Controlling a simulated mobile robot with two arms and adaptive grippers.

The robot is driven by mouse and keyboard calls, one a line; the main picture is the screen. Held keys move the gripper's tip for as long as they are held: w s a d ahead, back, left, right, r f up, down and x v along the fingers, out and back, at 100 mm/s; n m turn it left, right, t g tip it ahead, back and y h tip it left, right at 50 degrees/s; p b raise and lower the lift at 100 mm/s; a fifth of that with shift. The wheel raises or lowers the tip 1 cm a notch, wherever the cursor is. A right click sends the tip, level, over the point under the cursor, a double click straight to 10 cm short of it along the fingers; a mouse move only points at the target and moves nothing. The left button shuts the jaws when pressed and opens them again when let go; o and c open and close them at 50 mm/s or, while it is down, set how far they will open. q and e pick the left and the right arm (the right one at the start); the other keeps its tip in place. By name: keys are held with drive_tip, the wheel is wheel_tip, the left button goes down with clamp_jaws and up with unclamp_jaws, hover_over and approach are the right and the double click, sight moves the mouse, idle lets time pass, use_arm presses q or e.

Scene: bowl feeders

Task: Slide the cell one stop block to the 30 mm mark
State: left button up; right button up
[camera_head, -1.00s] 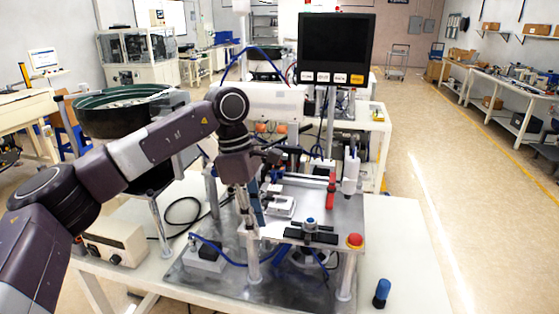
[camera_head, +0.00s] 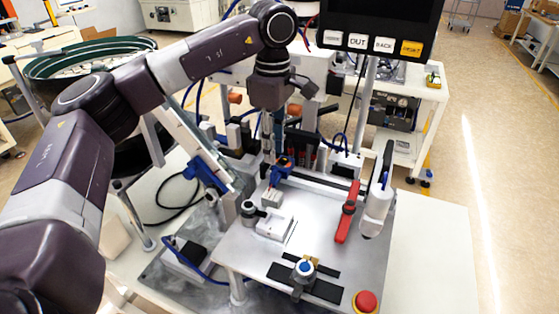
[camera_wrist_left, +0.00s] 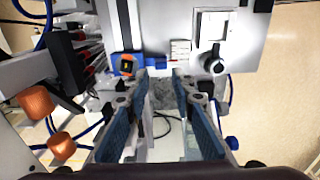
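A small block with a blue knob (camera_head: 304,268) sits on a black cross-shaped base at the front of the metal plate (camera_head: 325,220). It may be the stop block; I cannot read a scale or a 30 mm mark. A white block with a black knob (camera_head: 250,210) stands at the plate's left edge and also shows in the left wrist view (camera_wrist_left: 213,62). My left gripper (camera_head: 268,170) points down at the plate's back left edge, behind both knobs. In the left wrist view its blue-padded fingers (camera_wrist_left: 159,74) are apart with nothing between them. My right gripper is out of view.
A red handle (camera_head: 347,212) and a white upright unit (camera_head: 376,205) stand on the plate's right side. A red button (camera_head: 365,301) is at the front corner. A panel (camera_head: 375,25) hangs above. The table right of the plate (camera_head: 430,250) is clear.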

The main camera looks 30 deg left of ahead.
sight(274, 172)
use_arm(q)
drive_tip(key=f+p, duration=0.1)
drive_tip(key=f, duration=0.4)
drive_tip(key=shift+s, duration=0.2)
drive_tip(key=shift+w+f+p, duration=0.1)
drive_tip(key=shift+f+p, duration=0.25)
drive_tip(key=shift+f, duration=0.45)
clamp_jaws()
